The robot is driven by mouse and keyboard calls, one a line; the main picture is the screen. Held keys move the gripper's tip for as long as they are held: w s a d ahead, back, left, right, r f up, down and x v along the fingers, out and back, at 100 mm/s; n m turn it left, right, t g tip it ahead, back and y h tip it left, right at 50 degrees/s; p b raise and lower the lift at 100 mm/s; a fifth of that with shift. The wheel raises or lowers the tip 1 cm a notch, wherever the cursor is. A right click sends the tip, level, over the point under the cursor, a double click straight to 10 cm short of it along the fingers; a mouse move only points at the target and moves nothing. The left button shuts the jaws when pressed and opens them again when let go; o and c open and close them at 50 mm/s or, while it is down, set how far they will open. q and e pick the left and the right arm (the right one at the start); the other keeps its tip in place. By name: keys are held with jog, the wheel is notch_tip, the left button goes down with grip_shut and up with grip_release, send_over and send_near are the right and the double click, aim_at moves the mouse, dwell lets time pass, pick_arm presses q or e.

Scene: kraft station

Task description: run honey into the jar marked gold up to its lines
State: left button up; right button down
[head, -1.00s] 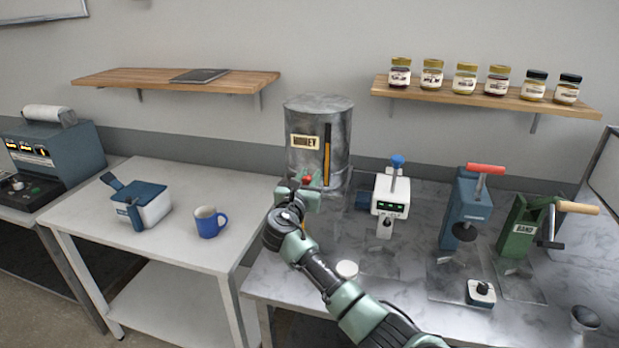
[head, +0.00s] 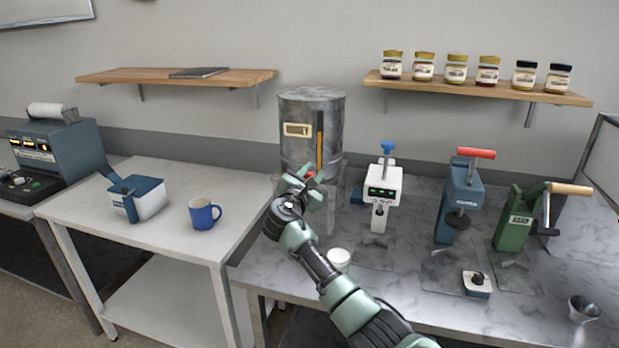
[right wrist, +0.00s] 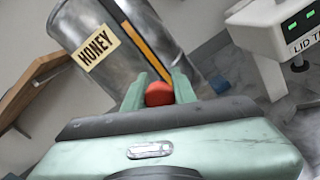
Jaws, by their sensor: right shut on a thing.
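The metal honey tank (head: 300,135) stands at the back of the marble counter, with an upright amber level strip on its front; it also shows in the right wrist view (right wrist: 75,35) with its HONEY label. My right gripper (head: 308,177) is in front of the tank's lower part. In the right wrist view its two green fingers (right wrist: 160,90) are shut on a red knob (right wrist: 159,94) at the tank's front. My arm hides the tap and the space under it, so I cannot see a jar there. My left gripper is not in view.
A white round lid or cup (head: 339,257) is on the counter beside my arm. A white lid machine (head: 381,190), a blue press (head: 460,205) and a green crank device (head: 517,222) stand to the right. Several filled jars (head: 456,70) line the right shelf.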

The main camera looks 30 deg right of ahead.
jog(key=shift+s+d+f+m+b, duration=0.15)
jog(key=shift+f+m+b, duration=0.4)
jog(key=shift+m, duration=0.15)
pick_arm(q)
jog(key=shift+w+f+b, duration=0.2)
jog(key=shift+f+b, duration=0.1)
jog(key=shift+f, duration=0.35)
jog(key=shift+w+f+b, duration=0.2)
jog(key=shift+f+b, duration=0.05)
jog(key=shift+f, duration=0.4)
pick_arm(e)
jog(key=shift+s+d+f+m, duration=0.15)
jog(key=shift+f+m, duration=0.1)
jog(key=shift+m, duration=0.55)
jog(key=c, duration=1.2)
grip_release()
jog(key=shift+o, duration=0.2)
jog(key=shift+f, duration=0.1)
pick_arm(q)
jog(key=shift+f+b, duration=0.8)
jog(key=shift+b, duration=0.05)
pick_arm(e)
jog(key=v, duration=0.8)
